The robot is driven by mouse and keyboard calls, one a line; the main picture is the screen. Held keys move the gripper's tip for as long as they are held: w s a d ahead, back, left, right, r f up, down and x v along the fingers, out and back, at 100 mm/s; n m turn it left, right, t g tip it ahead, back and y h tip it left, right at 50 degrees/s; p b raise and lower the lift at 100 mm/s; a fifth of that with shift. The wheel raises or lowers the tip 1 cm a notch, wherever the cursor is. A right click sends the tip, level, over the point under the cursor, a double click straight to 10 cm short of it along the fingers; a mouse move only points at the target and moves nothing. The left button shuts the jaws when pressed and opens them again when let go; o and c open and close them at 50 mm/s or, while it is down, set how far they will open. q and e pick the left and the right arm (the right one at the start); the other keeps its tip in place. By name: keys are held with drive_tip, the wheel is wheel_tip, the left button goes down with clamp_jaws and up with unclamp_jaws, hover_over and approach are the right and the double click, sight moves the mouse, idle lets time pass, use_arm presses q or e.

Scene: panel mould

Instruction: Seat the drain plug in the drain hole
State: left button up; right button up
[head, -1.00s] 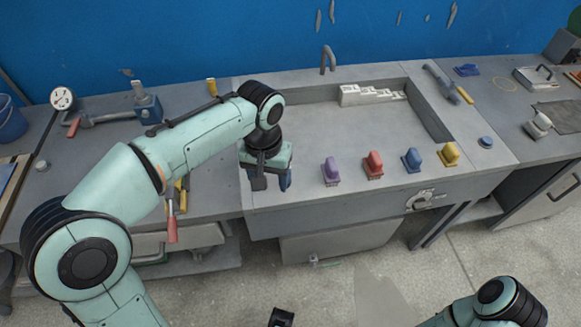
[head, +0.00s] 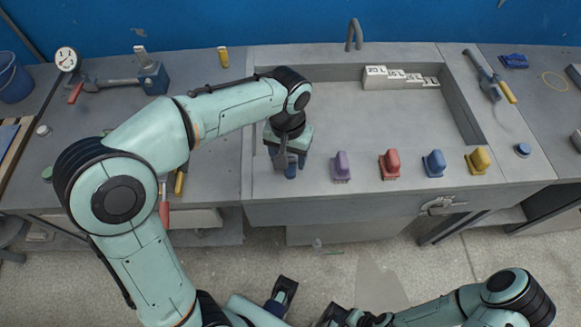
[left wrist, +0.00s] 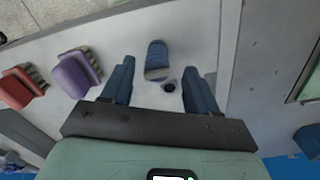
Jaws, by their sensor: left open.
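My left gripper (head: 288,172) is open and points down over the front rim of the grey sink-like mould (head: 325,187). In the left wrist view its blue fingers (left wrist: 157,88) stand apart. A blue rounded piece with a paler end, which looks like the drain plug (left wrist: 157,58), shows between and beyond the fingertips, apart from them. A small dark round spot, which looks like the drain hole (left wrist: 169,87), lies beside its pale end, nearly between the fingers. In the head view the gripper hides this spot. Dark parts at the bottom centre may be my right gripper (head: 285,292); its jaws are unclear.
Purple (head: 341,167), red (head: 389,164), blue (head: 433,163) and yellow (head: 478,160) handled pieces stand along the front rim, right of the gripper. A blue round piece (head: 522,150) sits farther right. White stepped blocks (head: 400,77) stand at the back. The recess floor is mostly clear.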

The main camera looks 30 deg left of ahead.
sight(290, 162)
use_arm(q)
wheel_tip(290, 162, down, 5)
drive_tip(key=shift+d+f+b, duration=0.1)
drive_tip(key=shift+b, duration=0.3)
clamp_jaws()
use_arm(e)
drive_tip(key=shift+f, duration=0.35)
use_arm(q)
wheel_tip(290, 162, up, 19)
drive_tip(key=p, duration=0.4)
drive_tip(key=w+a+f+m+p, duration=0.1)
drive_tip(key=w+a+f+p, duration=0.25)
drive_tip(key=w, duration=0.35)
drive_tip(key=w+a+f+m+p, duration=0.1)
drive_tip(key=w+a+f+p, duration=0.25)
drive_tip(key=w, duration=0.25)
drive_tip(key=shift+a+f+b, duration=0.2)
drive_tip(key=shift+f+b, duration=0.15)
drive_tip(key=shift+f, duration=4.75)
drive_tip(key=shift+a+f+b, duration=0.2)
drive_tip(key=shift+f+b, duration=0.15)
drive_tip(key=shift+f, duration=4.7)
use_arm(e)
drive_tip(key=w+r, duration=0.5)
drive_tip(key=r, duration=0.5)
drive_tip(key=shift+r+t, duration=0.3)
drive_tip(key=shift+r, duration=0.1)
